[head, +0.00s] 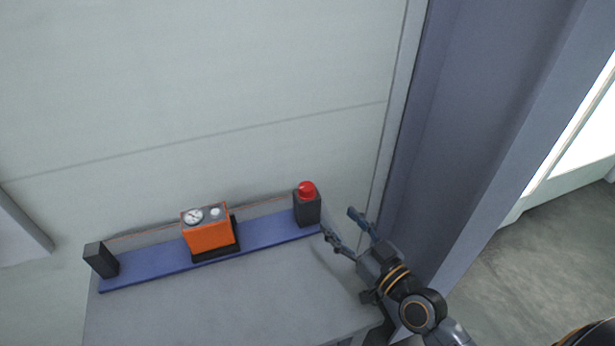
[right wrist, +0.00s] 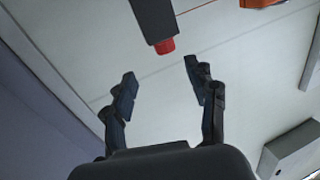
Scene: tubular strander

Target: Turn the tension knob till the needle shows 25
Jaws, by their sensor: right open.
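An orange box (head: 208,235) stands on a blue strip in the head view. On its top are a round white gauge (head: 194,216) and a small pale round knob (head: 215,211). The needle's reading is too small to tell. My right gripper (head: 341,222) is open and empty, to the right of the box and beyond the red button. In the right wrist view my gripper's fingers (right wrist: 157,90) are spread with nothing between them, and an edge of the orange box (right wrist: 262,3) shows at the top. My left gripper is not in view.
A dark block with a red button (head: 307,189) stands between the orange box and my right gripper; it also shows in the right wrist view (right wrist: 164,46). A black block (head: 101,260) stands at the blue strip's (head: 150,271) left end. A blue-grey pillar (head: 470,130) rises at right.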

